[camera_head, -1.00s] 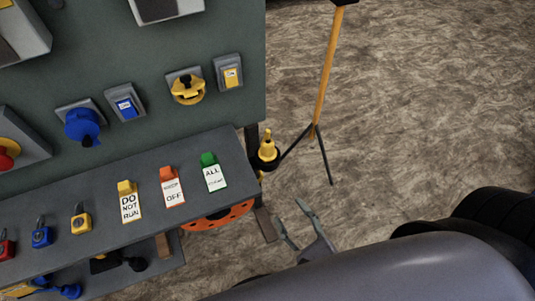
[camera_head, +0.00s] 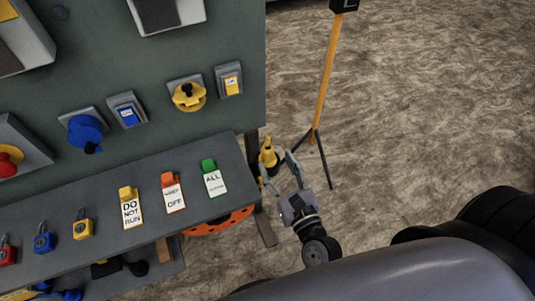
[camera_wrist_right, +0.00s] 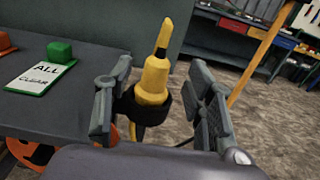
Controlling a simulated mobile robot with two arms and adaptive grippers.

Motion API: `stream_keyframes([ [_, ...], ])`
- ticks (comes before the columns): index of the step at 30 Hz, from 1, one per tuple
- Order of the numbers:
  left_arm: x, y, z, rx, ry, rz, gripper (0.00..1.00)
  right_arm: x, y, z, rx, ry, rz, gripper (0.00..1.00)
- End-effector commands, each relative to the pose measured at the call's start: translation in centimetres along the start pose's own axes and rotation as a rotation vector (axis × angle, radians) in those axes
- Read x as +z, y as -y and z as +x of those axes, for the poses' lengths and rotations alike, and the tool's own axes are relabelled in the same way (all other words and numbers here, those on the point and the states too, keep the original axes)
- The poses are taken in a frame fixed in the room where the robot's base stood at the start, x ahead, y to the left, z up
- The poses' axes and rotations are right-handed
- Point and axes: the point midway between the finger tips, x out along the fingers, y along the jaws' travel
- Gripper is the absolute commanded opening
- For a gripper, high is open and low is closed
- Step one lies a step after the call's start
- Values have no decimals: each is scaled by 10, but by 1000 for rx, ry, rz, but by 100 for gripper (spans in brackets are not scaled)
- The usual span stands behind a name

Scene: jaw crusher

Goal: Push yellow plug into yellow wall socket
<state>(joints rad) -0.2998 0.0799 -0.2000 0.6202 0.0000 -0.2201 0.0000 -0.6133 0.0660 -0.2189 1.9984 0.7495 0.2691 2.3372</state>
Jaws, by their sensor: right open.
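The yellow plug (camera_head: 269,157) stands upright, tip up, in a dark ring holder off the right end of the bench shelf. It also shows in the right wrist view (camera_wrist_right: 154,78), with the black ring around its lower body. My right gripper (camera_head: 277,168) is open, with its fingers on either side of the plug. In the right wrist view the fingers (camera_wrist_right: 158,98) stand apart, with visible gaps to the plug. The yellow wall socket (camera_head: 188,96) is on the green panel, up and left of the plug. My left gripper is not in view.
The grey shelf (camera_head: 80,222) holds several tags and padlocks, with a green-topped tag (camera_head: 214,178) nearest the plug. A blue socket (camera_head: 85,132) is on the panel. A yellow tripod pole (camera_head: 327,85) stands behind the plug. The floor to the right is open.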

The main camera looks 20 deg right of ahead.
Motion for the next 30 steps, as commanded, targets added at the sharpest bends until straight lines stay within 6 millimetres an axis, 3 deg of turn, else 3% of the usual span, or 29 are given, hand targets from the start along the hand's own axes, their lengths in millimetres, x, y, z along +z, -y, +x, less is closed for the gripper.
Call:
stream_keyframes([
  [12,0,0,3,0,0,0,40,-4,0,49,-2,1,0,49],
  [20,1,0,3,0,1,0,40,-4,0,53,0,-1,-1,49],
  [30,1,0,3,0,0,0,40,-4,0,52,0,-1,-1,28],
])
